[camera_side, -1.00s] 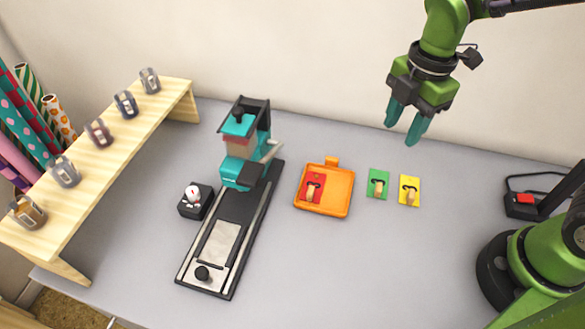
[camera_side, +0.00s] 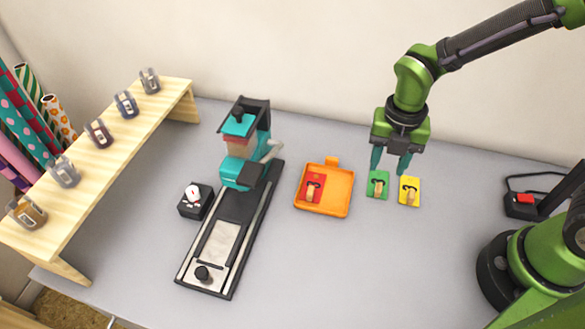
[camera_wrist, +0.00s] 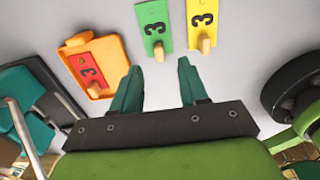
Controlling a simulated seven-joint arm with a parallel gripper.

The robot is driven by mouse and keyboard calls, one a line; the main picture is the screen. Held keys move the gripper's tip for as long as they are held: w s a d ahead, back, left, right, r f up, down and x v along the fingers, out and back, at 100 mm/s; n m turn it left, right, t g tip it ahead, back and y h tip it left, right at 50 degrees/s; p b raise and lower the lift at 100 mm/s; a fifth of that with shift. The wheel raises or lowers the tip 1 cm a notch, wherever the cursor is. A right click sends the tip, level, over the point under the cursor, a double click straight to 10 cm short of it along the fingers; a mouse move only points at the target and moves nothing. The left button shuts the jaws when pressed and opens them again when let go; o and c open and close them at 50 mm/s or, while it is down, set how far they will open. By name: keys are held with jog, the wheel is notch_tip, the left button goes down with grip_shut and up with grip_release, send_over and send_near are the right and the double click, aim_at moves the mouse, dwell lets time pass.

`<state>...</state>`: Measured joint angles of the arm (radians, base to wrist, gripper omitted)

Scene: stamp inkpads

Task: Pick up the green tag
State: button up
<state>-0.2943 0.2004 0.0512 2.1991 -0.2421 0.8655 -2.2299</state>
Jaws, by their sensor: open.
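The green tag (camera_side: 378,183) lies flat on the grey table between the orange tray (camera_side: 335,208) and the yellow tag (camera_side: 410,198). In the wrist view the green tag (camera_wrist: 152,20) shows a black number 3 and a tan peg at its near end. My gripper (camera_side: 389,170) is open and empty, just behind and above the green and yellow tags. In the wrist view the fingers of my gripper (camera_wrist: 157,78) are spread, with the green tag ahead of the gap. The red tag (camera_side: 314,188) lies in the orange tray.
A teal and black stamping press (camera_side: 240,160) with a long black base stands left of the tray. A small black box (camera_side: 195,201) sits beside it. A wooden shelf (camera_side: 75,170) with several stamps is at far left. The table's front middle is clear.

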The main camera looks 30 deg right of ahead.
aim_at(380, 184)
notch_tip(380, 184, down, 7)
jog(key=shift+w+r, duration=0.15)
jog(key=shift+r, duration=0.05)
dwell(0.3)
grip_shut()
